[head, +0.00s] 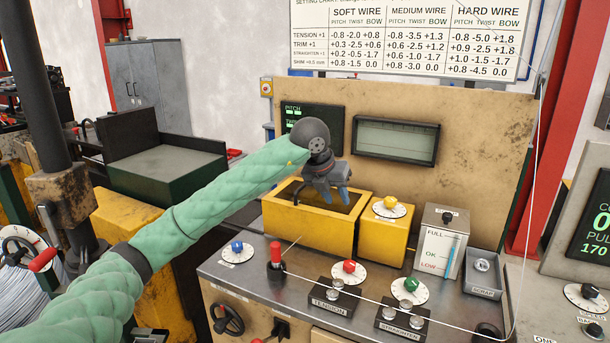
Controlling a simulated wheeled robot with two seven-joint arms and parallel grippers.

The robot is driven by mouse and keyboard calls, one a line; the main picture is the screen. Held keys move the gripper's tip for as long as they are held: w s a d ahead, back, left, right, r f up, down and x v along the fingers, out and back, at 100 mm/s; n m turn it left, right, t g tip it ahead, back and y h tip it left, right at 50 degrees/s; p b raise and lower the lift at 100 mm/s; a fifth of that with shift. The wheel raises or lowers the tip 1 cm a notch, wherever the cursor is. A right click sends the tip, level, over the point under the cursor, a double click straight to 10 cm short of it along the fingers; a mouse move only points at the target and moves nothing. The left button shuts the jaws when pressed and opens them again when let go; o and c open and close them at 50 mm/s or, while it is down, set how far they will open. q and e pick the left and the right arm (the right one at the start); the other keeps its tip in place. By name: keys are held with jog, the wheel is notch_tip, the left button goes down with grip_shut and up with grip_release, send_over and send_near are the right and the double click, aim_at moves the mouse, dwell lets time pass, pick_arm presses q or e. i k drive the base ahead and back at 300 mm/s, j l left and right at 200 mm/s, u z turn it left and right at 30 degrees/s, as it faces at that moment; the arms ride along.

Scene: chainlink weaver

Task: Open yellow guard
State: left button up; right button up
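The yellow guard (310,228) is a box-shaped yellow housing on the steel bench top, right of the middle in the head view. Its top shows a dark area inside a yellow rim, and I cannot tell whether that is a window or an opening. A small dark handle-like part (298,191) sits at its left top edge. My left gripper (335,195) hangs over the guard's top, right of that part, with its blue-tipped fingers pointing down and apart. Nothing shows between them. I cannot tell whether the fingertips touch the guard. My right gripper is out of view.
A yellow block with a yellow knob (390,203) stands right of the guard. A red-handled lever (276,256), a blue knob (237,246), a red knob (349,267) and a green knob (411,285) stand in front. A gauge box (439,241) stands further right. A panel rises behind.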

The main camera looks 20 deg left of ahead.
aim_at(329, 227)
jog(key=i+j, duration=0.35)
jog(key=j, duration=0.15)
jog(key=i+j, duration=0.35)
jog(key=j, duration=0.15)
